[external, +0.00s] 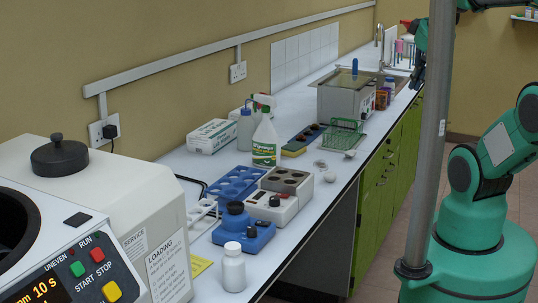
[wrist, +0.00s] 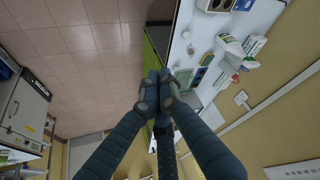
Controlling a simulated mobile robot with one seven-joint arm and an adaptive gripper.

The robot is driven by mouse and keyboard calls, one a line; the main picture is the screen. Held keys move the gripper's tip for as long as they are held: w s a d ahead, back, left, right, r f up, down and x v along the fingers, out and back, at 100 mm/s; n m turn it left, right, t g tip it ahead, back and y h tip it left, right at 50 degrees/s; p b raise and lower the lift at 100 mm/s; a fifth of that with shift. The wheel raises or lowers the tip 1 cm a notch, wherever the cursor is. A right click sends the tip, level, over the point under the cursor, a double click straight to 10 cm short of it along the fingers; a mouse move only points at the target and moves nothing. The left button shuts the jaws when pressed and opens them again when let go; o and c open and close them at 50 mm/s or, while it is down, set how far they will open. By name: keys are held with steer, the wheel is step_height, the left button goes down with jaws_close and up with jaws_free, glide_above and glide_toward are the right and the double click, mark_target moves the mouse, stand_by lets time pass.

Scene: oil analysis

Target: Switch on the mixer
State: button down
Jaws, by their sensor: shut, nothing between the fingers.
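The likely mixer is a small blue device (external: 243,237) with a dark round cup on top. It stands upright near the front edge of the white bench in the external view, behind a white bottle. Whether it is on or off cannot be told. My gripper (wrist: 164,78) is shut and empty in the wrist view, with its fingers together above the floor and the bench's green front. In the external view the gripper is not clearly seen; my arm is at the far right, partly behind a grey pole, well away from the mixer. I cannot pick out the mixer in the wrist view.
A white bottle (external: 233,268) stands close in front of the mixer. A water bath (external: 345,101) stands farther back. Floor (wrist: 75,85) beside the bench is clear.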

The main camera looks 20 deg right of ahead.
steer(key=w+a+f+n+g+p, duration=0.1)
steer(key=w+a+n+g+p, duration=0.15)
steer(key=w+a+n, duration=0.55)
steer(key=n+g+h+p, duration=0.1)
steer(key=n+g+p, duration=0.4)
steer(key=n, duration=1.4)
glide_above(264, 222)
steer(key=w+a+p, duration=0.1)
steer(key=a, duration=0.1)
step_height(264, 222, down, 21)
steer(key=shift+w+d+t, duration=0.15)
steer(key=shift+t, duration=0.3)
steer(key=f, duration=0.4)
steer(key=d+f, duration=0.1)
steer(key=f, duration=0.4)
steer(key=s+f, duration=0.1)
steer(key=f, duration=0.3)
steer(key=shift+s+d+f, duration=0.1)
steer(key=shift+d+f, duration=0.05)
steer(key=shift+f, duration=0.2)
steer(key=shift+f+b, duration=0.1)
steer(key=shift+b, duration=0.25)
